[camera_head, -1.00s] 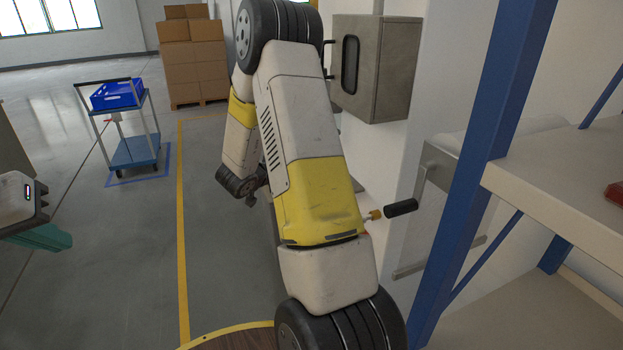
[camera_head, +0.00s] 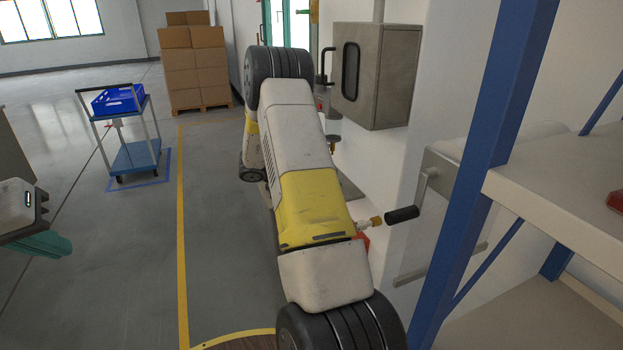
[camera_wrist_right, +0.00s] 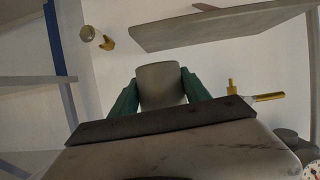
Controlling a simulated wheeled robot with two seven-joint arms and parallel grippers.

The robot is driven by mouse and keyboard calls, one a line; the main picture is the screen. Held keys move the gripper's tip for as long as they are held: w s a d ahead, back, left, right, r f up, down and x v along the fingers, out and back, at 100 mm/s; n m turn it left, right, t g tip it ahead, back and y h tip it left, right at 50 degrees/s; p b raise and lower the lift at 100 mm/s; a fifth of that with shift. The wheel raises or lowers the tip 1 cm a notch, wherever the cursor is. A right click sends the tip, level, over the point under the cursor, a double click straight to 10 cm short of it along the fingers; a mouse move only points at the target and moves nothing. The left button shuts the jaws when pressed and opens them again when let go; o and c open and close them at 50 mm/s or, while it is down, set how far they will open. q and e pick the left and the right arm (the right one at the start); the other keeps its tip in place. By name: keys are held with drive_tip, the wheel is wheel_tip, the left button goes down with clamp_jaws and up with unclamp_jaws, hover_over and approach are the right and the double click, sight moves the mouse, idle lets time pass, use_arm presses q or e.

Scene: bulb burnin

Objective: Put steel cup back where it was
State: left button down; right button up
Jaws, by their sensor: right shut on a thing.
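In the right wrist view, a plain grey steel cup (camera_wrist_right: 162,86) sits between the two teal fingers of my right gripper (camera_wrist_right: 160,94), which is shut on it. The cup's lower part is hidden behind the gripper body. In the head view my right arm blocks the sight of this gripper and the cup. My left gripper (camera_head: 40,243) is at the left edge of the head view, over the floor. Only one side of its teal fingers shows, so its opening cannot be told. No cup is visible near it.
A grey wall cabinet (camera_head: 388,75), a black-handled crank (camera_head: 402,214) and a shelf with a blue post (camera_head: 490,140) stand right of my arm. A flat slab (camera_wrist_right: 220,26) and a yellow-handled valve (camera_wrist_right: 240,97) show in the wrist view. A cart (camera_head: 135,155) stands left; floor between is clear.

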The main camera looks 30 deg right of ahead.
drive_tip(key=d, duration=0.1)
drive_tip(key=w+d, duration=0.1)
drive_tip(key=d, duration=0.3)
drive_tip(key=shift+w+d+f, duration=0.1)
drive_tip(key=shift+w+f, duration=0.15)
drive_tip(key=shift+w, duration=0.05)
drive_tip(key=shift+w+d+f, duration=0.1)
drive_tip(key=shift+d+f, duration=0.1)
drive_tip(key=shift+f, duration=0.7)
drive_tip(key=shift+w+d+f, duration=0.1)
drive_tip(key=shift+d+f, duration=0.05)
drive_tip(key=shift+f, duration=0.75)
drive_tip(key=shift+f, duration=0.15)
drive_tip(key=o, duration=1.4)
